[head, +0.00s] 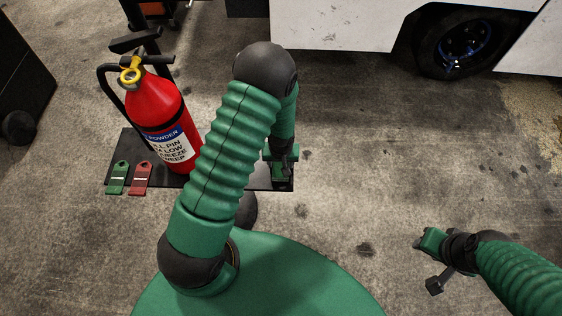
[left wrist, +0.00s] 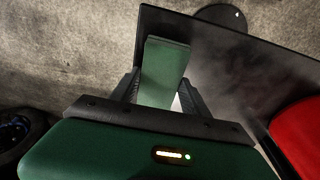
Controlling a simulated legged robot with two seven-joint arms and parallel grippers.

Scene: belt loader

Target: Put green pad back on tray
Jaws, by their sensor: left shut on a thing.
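The green pad (left wrist: 164,70) is a flat green block between the fingers of my left gripper (left wrist: 160,92) in the left wrist view. The gripper is shut on it. The black tray (left wrist: 225,52) lies behind the pad in that view; whether they touch I cannot tell. In the head view, my left gripper (head: 283,172) is at the right end of the tray (head: 252,182), and my arm covers the tray's middle. My right gripper (head: 431,262) is at the lower right, away from the tray; its fingers are not clear.
A red fire extinguisher (head: 158,112) stands on the tray's left part. A green tag (head: 117,178) and a red tag (head: 140,178) are at its front left edge. A white vehicle with a black wheel (head: 455,42) is at the back right. The concrete floor on the right is mostly clear.

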